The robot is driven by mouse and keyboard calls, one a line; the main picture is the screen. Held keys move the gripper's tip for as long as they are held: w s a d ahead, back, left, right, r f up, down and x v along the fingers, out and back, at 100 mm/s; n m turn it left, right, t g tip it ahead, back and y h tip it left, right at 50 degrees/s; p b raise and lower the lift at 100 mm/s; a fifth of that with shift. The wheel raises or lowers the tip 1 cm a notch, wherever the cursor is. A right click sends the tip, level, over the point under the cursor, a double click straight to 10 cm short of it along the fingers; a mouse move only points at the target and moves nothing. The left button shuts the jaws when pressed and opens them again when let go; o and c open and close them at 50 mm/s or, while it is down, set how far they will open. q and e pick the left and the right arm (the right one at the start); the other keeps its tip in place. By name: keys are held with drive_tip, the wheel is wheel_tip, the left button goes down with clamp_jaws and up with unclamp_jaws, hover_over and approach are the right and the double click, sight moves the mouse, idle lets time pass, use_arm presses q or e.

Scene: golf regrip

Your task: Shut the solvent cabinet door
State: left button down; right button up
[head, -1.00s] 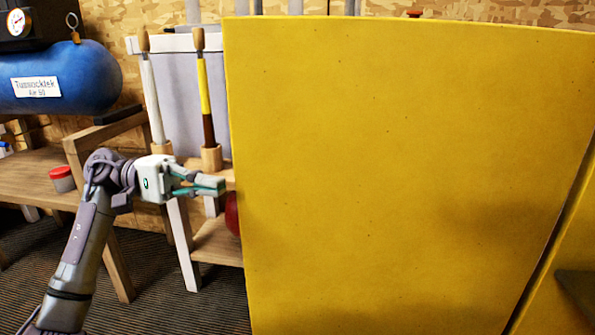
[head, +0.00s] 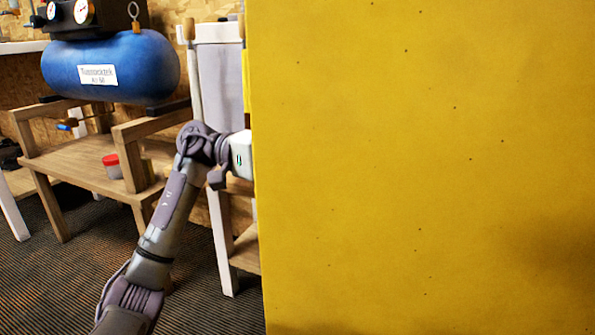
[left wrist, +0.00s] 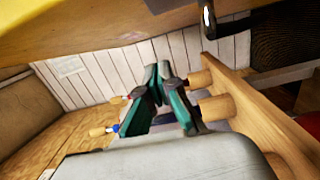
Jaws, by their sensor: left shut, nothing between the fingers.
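The yellow solvent cabinet door (head: 420,170) stands open and fills the right half of the head view. My left arm reaches to the door's left edge, and the gripper is hidden behind the door in the head view. My right gripper is in neither view.
A blue air tank (head: 140,68) sits on a wooden bench (head: 80,165) at the left, with a red-lidded jar (head: 112,166). A white-legged stand (head: 222,245) is partly behind the door. Wooden-handled tools (left wrist: 200,79) are near my gripper in the wrist view. Striped floor (head: 60,280) is clear at lower left.

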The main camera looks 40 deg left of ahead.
sight(336, 189)
use_arm(q)
drive_tip(key=s+d+b, duration=0.1)
drive_tip(key=d, duration=0.1)
drive_tip(key=s+d+b, duration=0.1)
drive_tip(key=d, duration=0.2)
drive_tip(key=d+b, duration=0.2)
drive_tip(key=shift+s+d, duration=0.25)
drive_tip(key=shift+s, duration=0.15)
